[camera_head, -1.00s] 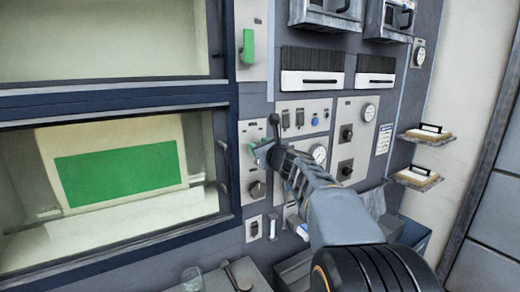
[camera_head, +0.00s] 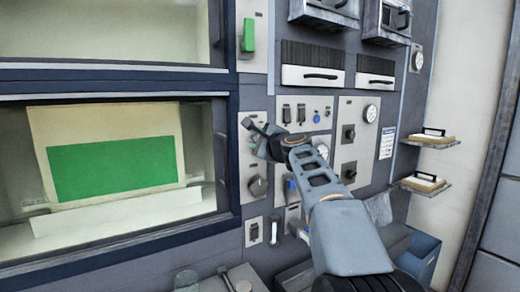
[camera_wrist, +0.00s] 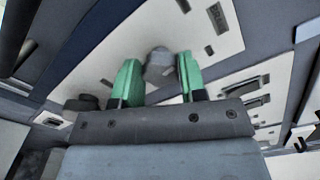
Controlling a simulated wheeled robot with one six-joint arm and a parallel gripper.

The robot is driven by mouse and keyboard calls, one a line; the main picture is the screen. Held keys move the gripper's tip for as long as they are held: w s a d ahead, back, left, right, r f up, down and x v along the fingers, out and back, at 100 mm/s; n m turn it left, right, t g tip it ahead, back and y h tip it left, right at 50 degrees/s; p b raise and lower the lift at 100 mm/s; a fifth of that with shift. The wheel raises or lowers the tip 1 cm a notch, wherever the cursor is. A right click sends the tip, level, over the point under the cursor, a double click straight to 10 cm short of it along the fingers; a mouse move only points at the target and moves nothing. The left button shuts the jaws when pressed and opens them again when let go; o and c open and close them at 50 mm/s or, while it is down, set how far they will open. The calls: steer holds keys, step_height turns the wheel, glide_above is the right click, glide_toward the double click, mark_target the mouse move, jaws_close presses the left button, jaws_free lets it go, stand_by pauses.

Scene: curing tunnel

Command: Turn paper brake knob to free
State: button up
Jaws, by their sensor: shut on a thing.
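My gripper (camera_head: 264,140) is at the control panel (camera_head: 254,215) right of the tunnel window. In the wrist view its two green fingers (camera_wrist: 158,78) are shut on a grey knob (camera_wrist: 159,64), taken to be the paper brake knob, which stands out from the pale panel. In the head view, the gripper hides most of this knob. A short grey lever-like end (camera_head: 248,123) shows tilted up and left by the fingertips; I cannot tell whether it belongs to the knob.
A dark rotary knob (camera_head: 257,186) sits just below my gripper. Switches (camera_head: 287,114), a blue button (camera_head: 317,118) and a gauge (camera_head: 370,113) lie to the right. The window with a green sheet (camera_head: 112,168) is on the left. Two small shelves (camera_head: 430,142) stick out at right.

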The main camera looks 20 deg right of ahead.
steer(key=shift+f+n+b, duration=0.2)
steer(key=shift+n+b, duration=2.15)
steer(key=shift+n, duration=1.15)
steer(key=o, duration=0.9)
steer(key=s+b, duration=0.1)
steer(key=s, duration=0.3)
steer(key=s+d+b, duration=0.1)
steer(key=s, duration=0.4)
steer(key=s+b, duration=0.1)
steer(key=s, duration=0.3)
steer(key=shift+s+d+b, duration=0.25)
steer(key=shift+s+b, duration=0.15)
